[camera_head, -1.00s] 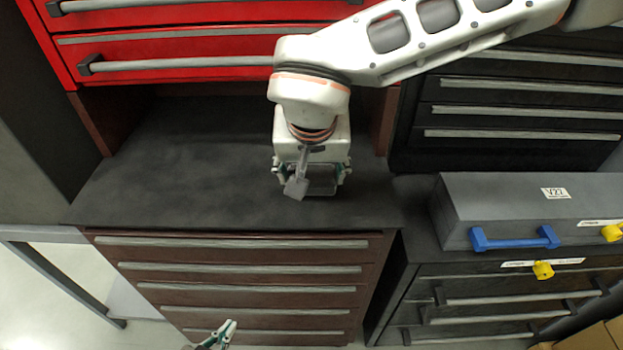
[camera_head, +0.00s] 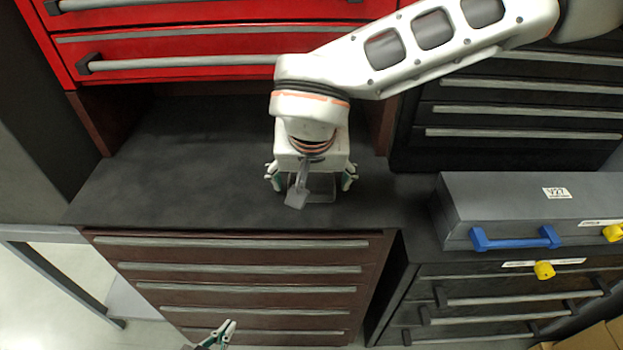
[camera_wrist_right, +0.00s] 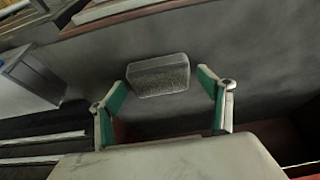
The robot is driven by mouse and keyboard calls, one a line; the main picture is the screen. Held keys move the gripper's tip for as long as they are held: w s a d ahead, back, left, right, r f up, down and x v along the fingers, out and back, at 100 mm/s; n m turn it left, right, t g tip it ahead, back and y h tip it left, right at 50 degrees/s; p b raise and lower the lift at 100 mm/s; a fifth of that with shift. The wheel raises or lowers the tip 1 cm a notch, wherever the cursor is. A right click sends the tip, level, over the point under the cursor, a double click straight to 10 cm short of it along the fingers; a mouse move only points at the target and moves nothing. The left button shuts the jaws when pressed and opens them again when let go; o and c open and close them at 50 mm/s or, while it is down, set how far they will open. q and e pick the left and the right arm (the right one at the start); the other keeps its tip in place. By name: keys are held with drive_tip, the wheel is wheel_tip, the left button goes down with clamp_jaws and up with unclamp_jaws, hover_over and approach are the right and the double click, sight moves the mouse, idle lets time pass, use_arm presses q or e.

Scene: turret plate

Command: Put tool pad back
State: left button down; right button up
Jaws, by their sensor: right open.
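The tool pad, a grey rounded block (camera_wrist_right: 158,76), lies on the dark worktop in the right wrist view, beyond and between my right fingertips. In the head view it shows in part (camera_head: 322,188) beneath my right gripper, on the worktop near its front edge. My right gripper (camera_head: 311,179) is open and empty, its green-lined fingers spread on either side of the pad and apart from it. It also shows in the wrist view (camera_wrist_right: 164,97). My left gripper (camera_head: 227,331) is at the bottom edge, in front of the brown drawers; only its tips show.
The dark worktop (camera_head: 150,185) is bare to the left of the pad. Red drawers (camera_head: 190,45) stand above it at the back. A grey case (camera_head: 515,200) with a blue handle sits on the black cabinet at the right. Brown drawers (camera_head: 235,270) are below the worktop.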

drive_tip(key=v, duration=1.2)
drive_tip(key=shift+p, duration=0.45)
